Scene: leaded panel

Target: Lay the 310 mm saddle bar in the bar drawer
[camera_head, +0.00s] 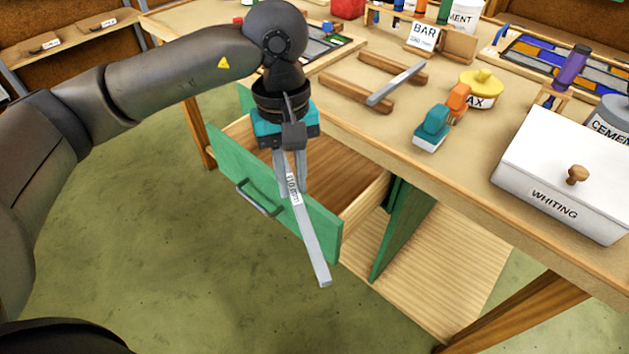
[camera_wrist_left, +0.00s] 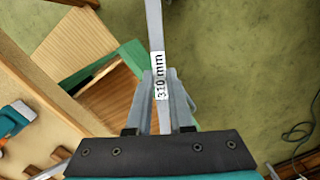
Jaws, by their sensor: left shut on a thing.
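The saddle bar (camera_head: 313,246) is a flat grey metal bar with a white label reading 310 mm. My left gripper (camera_head: 290,178) is shut on it, and the bar slants down and to the right in front of the drawer's green face. In the left wrist view the bar (camera_wrist_left: 154,28) runs up between the fingers of the gripper (camera_wrist_left: 168,85). The open drawer (camera_head: 262,195) has a green front with a dark handle and a wooden inside. Its inside is partly hidden behind my gripper. My right gripper is not in view.
Another grey bar (camera_head: 395,84) lies across a wooden rack (camera_head: 358,92) on the bench. A sign (camera_head: 424,37) reading BAR stands behind it. A white WHITING box (camera_head: 565,175) and a yellow-lidded wax tin (camera_head: 481,88) are to the right. A green door (camera_head: 402,230) hangs open below the bench.

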